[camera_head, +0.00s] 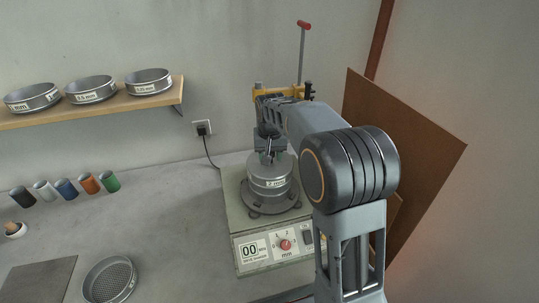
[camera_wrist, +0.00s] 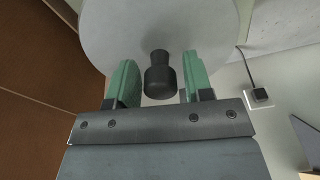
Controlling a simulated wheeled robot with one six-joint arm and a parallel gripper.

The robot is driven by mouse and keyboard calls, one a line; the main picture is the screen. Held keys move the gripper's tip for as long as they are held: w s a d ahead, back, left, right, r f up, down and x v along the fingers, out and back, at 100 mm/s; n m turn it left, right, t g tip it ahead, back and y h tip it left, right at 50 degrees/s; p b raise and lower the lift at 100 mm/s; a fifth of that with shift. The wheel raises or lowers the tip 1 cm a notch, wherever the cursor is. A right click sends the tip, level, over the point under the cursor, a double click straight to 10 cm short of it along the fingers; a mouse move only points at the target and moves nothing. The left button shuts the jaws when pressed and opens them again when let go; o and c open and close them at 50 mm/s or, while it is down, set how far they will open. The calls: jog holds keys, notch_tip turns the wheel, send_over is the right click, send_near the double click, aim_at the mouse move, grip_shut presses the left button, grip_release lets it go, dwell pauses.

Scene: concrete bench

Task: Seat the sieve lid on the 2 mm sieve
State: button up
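The 2 mm sieve (camera_head: 258,186) stands on the round plate of the shaker machine (camera_head: 241,222). The grey sieve lid (camera_head: 258,167) lies on top of it and looks level; I cannot make out the whole rim seam. In the wrist view the lid (camera_wrist: 108,28) is a plain grey disc with a black knob (camera_wrist: 160,76). My gripper (camera_head: 270,152) is directly above the lid. Its green fingers (camera_wrist: 160,82) are open, one on each side of the knob, with a visible gap on both sides. My arm hides part of the machine's back.
A loose mesh sieve (camera_head: 109,281) and a dark grey mat (camera_head: 38,280) lie at the bench's front left. A wooden shelf (camera_head: 113,103) holds 3 sieves. A brown board (camera_head: 405,150) leans at right.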

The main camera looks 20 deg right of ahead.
jog(key=shift+o, duration=1)
jog(key=shift+r, duration=0.15)
notch_tip(320, 180, up, 14)
jog(key=s, duration=0.1)
jog(key=shift+s+a+f, duration=0.2)
jog(key=shift+s+f, duration=0.05)
jog(key=shift+s, duration=0.05)
jog(key=n, duration=0.1)
send_over(270, 154)
jog(key=s, duration=0.3)
notch_tip(270, 154, down, 6)
jog(key=s+f+t, duration=0.1)
jog(key=s+f, duration=0.2)
jog(key=s, duration=0.6)
jog(key=s+f+n+t, duration=0.1)
jog(key=s+f, duration=0.2)
jog(key=s, duration=0.7)
jog(key=shift+s+f+t, duration=0.2)
jog(key=shift+s+t, duration=0.05)
jog(key=shift+t, duration=0.15)
